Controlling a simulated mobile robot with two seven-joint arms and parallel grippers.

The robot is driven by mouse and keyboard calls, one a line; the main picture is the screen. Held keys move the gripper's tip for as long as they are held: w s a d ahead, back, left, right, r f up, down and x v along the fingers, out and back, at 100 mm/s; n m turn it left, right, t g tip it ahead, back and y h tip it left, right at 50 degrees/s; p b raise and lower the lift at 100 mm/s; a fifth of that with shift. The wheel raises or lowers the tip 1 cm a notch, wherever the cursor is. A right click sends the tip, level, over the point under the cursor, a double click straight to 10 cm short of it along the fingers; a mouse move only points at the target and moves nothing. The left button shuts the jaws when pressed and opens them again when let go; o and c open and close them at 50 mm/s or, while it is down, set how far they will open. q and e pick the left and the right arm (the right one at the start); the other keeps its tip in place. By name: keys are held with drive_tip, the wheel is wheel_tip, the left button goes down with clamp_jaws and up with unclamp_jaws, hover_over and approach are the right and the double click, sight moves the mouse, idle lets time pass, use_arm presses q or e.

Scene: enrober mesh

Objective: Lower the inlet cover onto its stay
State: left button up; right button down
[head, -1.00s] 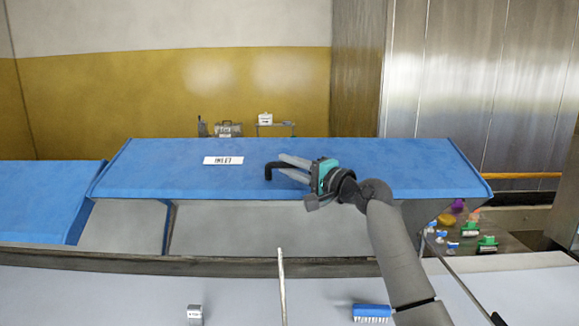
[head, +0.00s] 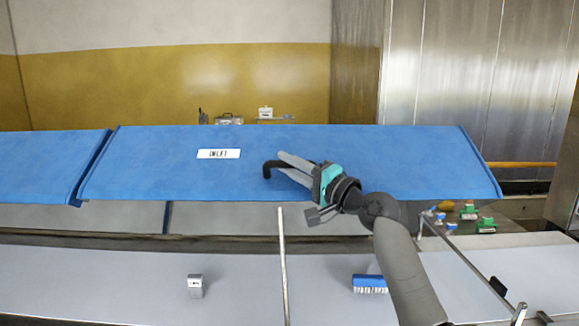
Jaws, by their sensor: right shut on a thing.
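The inlet cover (head: 380,160) is a wide blue panel with a white label (head: 218,154). It is tilted, its front edge raised above the machine's ledge. My right gripper (head: 289,170) is shut on the black handle (head: 270,168) near the middle of the cover. A thin pale rod (head: 283,262), which looks like the stay, rises in front of the cover. Its top is just below the front edge in the picture; I cannot tell whether they touch. My left gripper is not in view.
Another blue panel (head: 45,165) lies to the left. A blue brush (head: 369,284) and a small grey block (head: 195,286) are on the pale front surface (head: 110,275). A metal bar (head: 465,260) and several green-based items (head: 468,211) are at the right.

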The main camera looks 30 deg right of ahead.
drive_tip(key=shift+s+a+f, duration=0.15)
drive_tip(key=shift+s+f, duration=0.05)
drive_tip(key=shift+f, duration=0.05)
drive_tip(key=shift+r, duration=0.1)
drive_tip(key=c, duration=1)
unclamp_jaws()
drive_tip(key=shift+w, duration=0.1)
drive_tip(key=shift+c, duration=0.2)
drive_tip(key=b+v, duration=0.3)
drive_tip(key=v, duration=1.2)
drive_tip(key=shift+b, duration=0.4)
